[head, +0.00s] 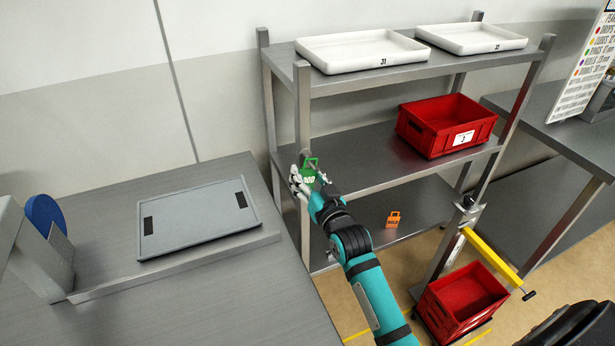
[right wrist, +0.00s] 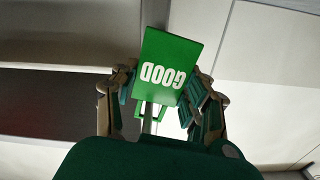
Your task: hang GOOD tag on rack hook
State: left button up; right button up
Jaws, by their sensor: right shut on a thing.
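The green GOOD tag (head: 309,176) is at the rack's left front post, level with the middle shelf. Its loop handle points up in the head view. My right gripper (head: 303,182) is shut on the tag, with its fingers beside the post. In the right wrist view the tag (right wrist: 168,68) sits between the fingers (right wrist: 160,95), its lettering upside down. The hook is mostly hidden by the tag and gripper; I cannot tell whether the loop is around it. My left gripper is not in view.
An orange tag (head: 394,220) shows lower at the rack. A red bin (head: 430,137) stands on the middle shelf, white trays (head: 362,60) on top. A second red bin (head: 432,310) is near the floor. A grey panel (head: 192,248) lies on the left table.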

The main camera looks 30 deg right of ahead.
jog(key=o, duration=0.9)
jog(key=shift+s, duration=0.1)
jog(key=s, duration=1.2)
jog(key=shift+a, duration=0.3)
